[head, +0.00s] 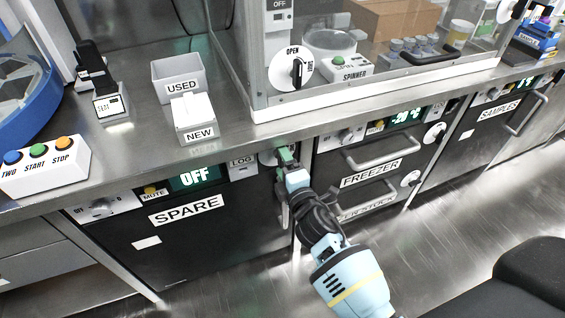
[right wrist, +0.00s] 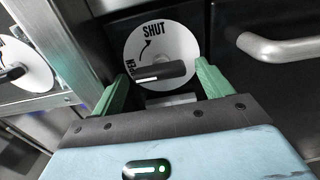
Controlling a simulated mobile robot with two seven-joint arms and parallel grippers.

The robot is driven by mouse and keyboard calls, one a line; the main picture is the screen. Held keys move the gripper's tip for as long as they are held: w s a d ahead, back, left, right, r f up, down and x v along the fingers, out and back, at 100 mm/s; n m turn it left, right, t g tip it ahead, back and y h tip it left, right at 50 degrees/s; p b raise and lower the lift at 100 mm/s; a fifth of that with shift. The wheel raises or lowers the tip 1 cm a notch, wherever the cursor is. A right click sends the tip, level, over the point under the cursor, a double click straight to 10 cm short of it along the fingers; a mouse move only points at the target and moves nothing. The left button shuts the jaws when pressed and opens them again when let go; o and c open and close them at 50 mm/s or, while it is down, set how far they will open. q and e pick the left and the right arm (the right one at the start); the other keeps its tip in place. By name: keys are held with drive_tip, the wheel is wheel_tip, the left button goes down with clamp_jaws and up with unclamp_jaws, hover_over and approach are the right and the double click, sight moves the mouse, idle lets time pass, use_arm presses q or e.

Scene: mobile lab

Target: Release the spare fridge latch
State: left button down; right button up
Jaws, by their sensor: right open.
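The spare fridge (head: 190,245) has a dark door with a SPARE label, and its display reads OFF. Its latch is a white disc (head: 267,157) at the door's upper right, partly hidden by my right gripper (head: 284,156). In the right wrist view the latch disc (right wrist: 148,45) carries SHUT, an arrow and a second word partly hidden. A dark latch handle (right wrist: 165,74) with a white mark lies across it, its marked end by the second word. My right gripper (right wrist: 165,82) is open, with one green finger on each side of the handle. I cannot tell whether they touch it. My left gripper is not in view.
The freezer (head: 370,165) with bar handles stands right of the spare fridge. The steel counter (head: 235,135) above holds USED (head: 180,75) and NEW (head: 193,118) boxes and a button box (head: 45,165). A bar handle (right wrist: 275,48) is right of the latch in the wrist view.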

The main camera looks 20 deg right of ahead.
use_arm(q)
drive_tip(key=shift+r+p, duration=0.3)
use_arm(e)
drive_tip(key=s, duration=0.7)
drive_tip(key=shift+s, duration=0.35)
drive_tip(key=shift+d, duration=0.1)
